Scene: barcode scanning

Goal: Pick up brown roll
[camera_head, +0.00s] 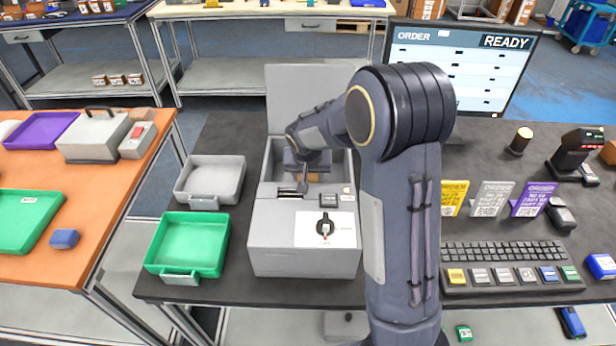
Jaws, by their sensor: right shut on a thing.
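The brown roll (313,177) shows as a small brown piece inside the open grey box (275,232), mostly hidden under my right gripper. My right gripper (301,180) reaches down into the box from above and is shut on the roll. My right forearm covers the box's right side and part of its raised lid (300,88). My left gripper is not in view.
Left of the box are a grey tray (182,192) and a green tray (152,255). Right of my arm stand order cards (490,199), a keyboard (500,257), a scanner (568,152) and a monitor (470,70). An orange table (120,200) stands at left.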

